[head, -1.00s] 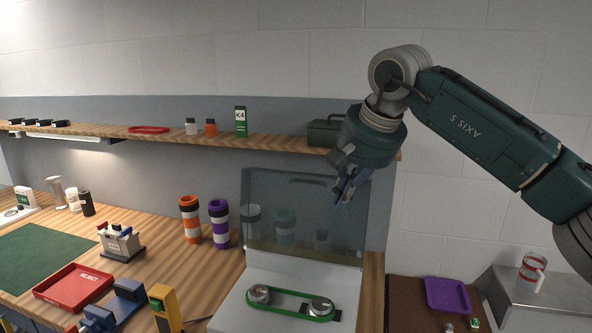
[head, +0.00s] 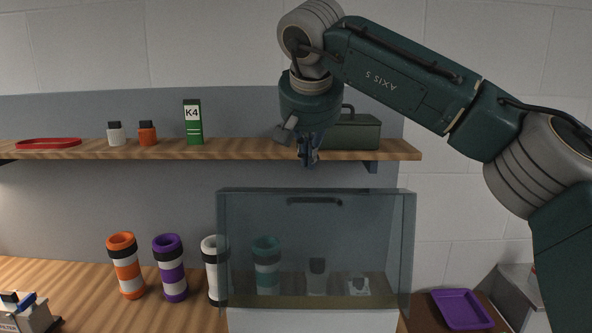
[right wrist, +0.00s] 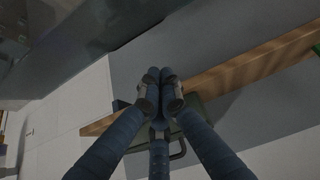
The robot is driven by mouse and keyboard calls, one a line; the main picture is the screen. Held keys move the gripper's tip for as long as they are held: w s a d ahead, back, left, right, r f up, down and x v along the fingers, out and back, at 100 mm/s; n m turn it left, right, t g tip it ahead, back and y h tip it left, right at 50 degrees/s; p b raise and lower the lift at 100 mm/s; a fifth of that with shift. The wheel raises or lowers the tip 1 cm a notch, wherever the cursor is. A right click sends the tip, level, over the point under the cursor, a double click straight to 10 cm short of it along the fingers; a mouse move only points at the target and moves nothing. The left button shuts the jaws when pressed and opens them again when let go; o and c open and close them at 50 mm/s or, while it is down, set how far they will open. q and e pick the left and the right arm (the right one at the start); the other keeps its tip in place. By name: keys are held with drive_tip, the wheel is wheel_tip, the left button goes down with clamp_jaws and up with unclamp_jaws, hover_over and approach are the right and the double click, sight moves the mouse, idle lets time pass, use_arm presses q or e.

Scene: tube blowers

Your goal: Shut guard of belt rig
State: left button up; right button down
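The guard (head: 388,235) of the belt rig is a clear, smoky panel standing upright in the head view, with a dark handle (head: 315,201) near its top edge. Below it shows the rig's pale body (head: 312,321); the belt is out of frame. My right gripper (head: 308,160) hangs fingers down, above the guard's top edge and apart from it in the picture. Its dark blue fingers are bunched together and empty; the right wrist view shows the fingertips (right wrist: 160,76) side by side, touching or nearly so. My left gripper is not in view.
A wooden shelf (head: 230,150) runs behind the gripper, carrying a green toolbox (head: 355,132), a K4 box (head: 193,122) and small bottles. A purple tray (head: 462,309) lies at right.

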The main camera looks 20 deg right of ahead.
drive_tip(key=p+x, duration=0.2)
drive_tip(key=x, duration=0.7)
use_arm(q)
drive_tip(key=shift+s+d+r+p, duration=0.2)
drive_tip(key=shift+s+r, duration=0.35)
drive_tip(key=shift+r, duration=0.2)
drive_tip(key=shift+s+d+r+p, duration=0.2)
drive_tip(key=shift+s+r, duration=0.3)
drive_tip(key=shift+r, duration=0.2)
use_arm(e)
drive_tip(key=shift+s+a+r, duration=0.1)
drive_tip(key=shift+s+a, duration=0.1)
drive_tip(key=shift+s, duration=0.45)
drive_tip(key=shift+s+a+r, duration=0.1)
drive_tip(key=shift+s+a, duration=0.15)
drive_tip(key=shift+s, duration=0.45)
drive_tip(key=shift+s+a+r, duration=0.1)
drive_tip(key=shift+s+a, duration=0.1)
drive_tip(key=shift+s, duration=0.45)
